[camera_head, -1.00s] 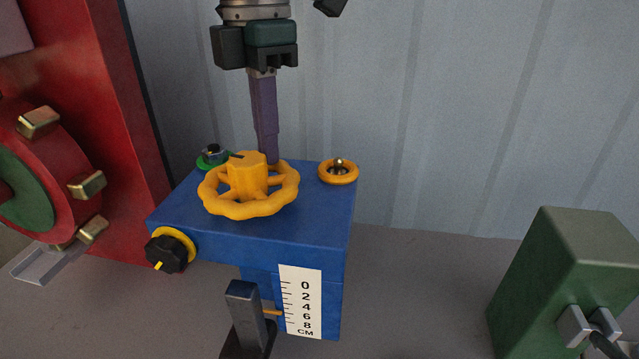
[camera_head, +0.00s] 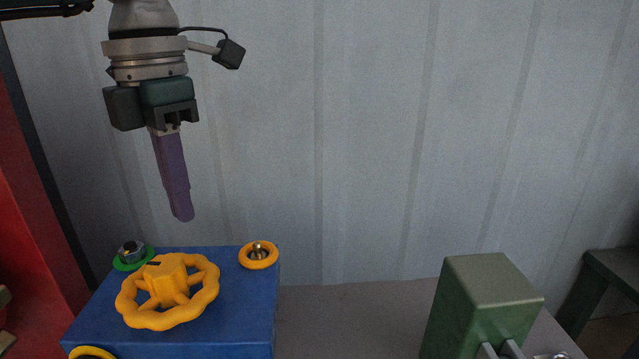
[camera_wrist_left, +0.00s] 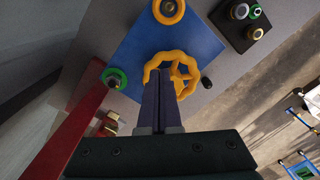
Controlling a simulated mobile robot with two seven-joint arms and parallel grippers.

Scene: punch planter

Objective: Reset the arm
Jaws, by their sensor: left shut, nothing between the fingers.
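My left gripper (camera_head: 182,218) hangs fingers-down above the blue box (camera_head: 245,300) in the head view. Its purple fingers are shut together with nothing between them, clear of the yellow handwheel (camera_head: 188,305). In the left wrist view the shut fingers (camera_wrist_left: 155,75) overlap part of the handwheel (camera_wrist_left: 192,70) in the picture. My right gripper is in neither view.
On the box top are a green-ringed knob (camera_head: 131,252) and a yellow-ringed stud (camera_head: 259,254). A red structure (camera_head: 35,230) stands at the left and a green block (camera_head: 480,300) at the right. A corrugated wall (camera_head: 380,140) is behind. Bare grey surface (camera_head: 350,310) lies between box and block.

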